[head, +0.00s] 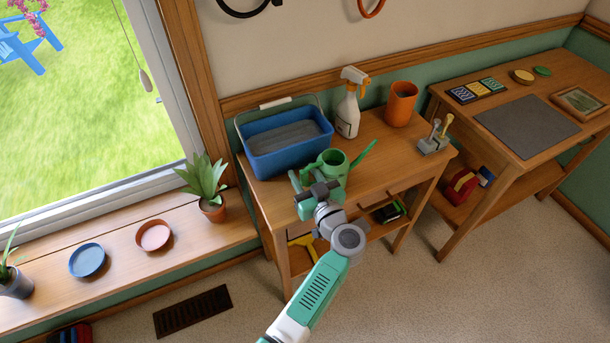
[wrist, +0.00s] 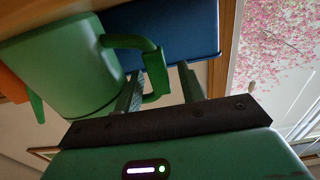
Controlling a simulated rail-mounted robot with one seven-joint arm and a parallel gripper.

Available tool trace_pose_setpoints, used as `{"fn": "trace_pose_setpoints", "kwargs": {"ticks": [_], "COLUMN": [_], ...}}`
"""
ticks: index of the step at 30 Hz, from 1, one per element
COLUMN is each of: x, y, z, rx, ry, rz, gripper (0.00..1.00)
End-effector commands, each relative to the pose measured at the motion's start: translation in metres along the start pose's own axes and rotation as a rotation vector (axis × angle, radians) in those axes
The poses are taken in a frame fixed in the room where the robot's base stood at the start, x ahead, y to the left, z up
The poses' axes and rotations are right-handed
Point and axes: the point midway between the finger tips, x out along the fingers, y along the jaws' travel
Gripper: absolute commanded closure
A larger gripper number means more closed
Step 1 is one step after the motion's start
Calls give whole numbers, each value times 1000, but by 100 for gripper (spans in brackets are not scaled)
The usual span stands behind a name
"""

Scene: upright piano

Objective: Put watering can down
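The green watering can (head: 335,163) appears upright on the wooden potting table (head: 385,152), in front of the blue crate; its base is partly hidden by my arm. Its spout points to the right in the head view. In the wrist view the can (wrist: 60,75) fills the left side, and its handle (wrist: 155,72) stands between my fingers. My gripper (head: 309,187) is at the handle side of the can. In the wrist view my gripper (wrist: 160,84) has its fingers apart, with a gap between the handle and the right finger.
The blue crate (head: 285,151) stands just behind the can. A spray bottle (head: 348,112), an orange pot (head: 400,104) and a small tool holder (head: 433,146) stand farther right. A potted plant (head: 211,208) is on the sill at left. The table's front right is fairly clear.

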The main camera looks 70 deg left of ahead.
Motion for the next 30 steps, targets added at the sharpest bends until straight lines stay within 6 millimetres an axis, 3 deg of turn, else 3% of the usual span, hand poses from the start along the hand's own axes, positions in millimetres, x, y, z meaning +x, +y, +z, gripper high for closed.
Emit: {"fn": "trace_pose_setpoints", "kwargs": {"ticks": [7, 21, 30], "x": [0, -106, -121], "y": [0, 1, 0], "z": [-6, -3, -3], "rx": [0, 1, 0], "ry": [0, 0, 0], "rz": [0, 3, 0], "gripper": [60, 60, 60]}}
